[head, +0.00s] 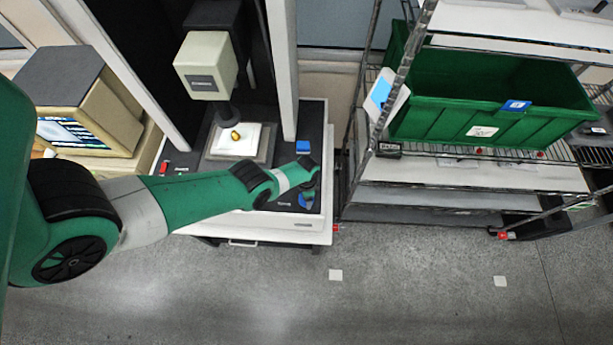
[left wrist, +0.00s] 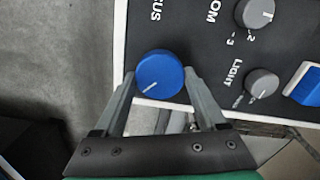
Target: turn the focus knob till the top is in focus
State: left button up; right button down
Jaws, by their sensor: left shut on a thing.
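The blue focus knob (left wrist: 160,74) sits at the corner of the dark control panel (left wrist: 205,45), with part of the word "FOCUS" beside it. Its white mark points to the lower left in the left wrist view. My left gripper (left wrist: 160,82) has one finger on each side of the knob and is shut on it. In the head view the left gripper (head: 309,197) is at the machine's front right corner. A small yellow piece (head: 235,134) lies on the white stage (head: 222,146) under the cream measuring head (head: 206,66). The monitor screen (head: 65,132) is seen too obliquely to judge sharpness. My right gripper is not in view.
A grey zoom knob (left wrist: 255,12) and a grey light knob (left wrist: 261,84) are close to the focus knob, with a blue block (left wrist: 304,84) beyond. A wire rack holding a green bin (head: 480,95) stands at right. The floor (head: 400,290) in front is clear.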

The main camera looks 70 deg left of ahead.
pick_arm(q)
jog(key=m, duration=1.1)
jog(key=shift+m, duration=0.3)
dwell(0.4)
jog(key=o, duration=1.3)
jog(key=shift+r, duration=0.1)
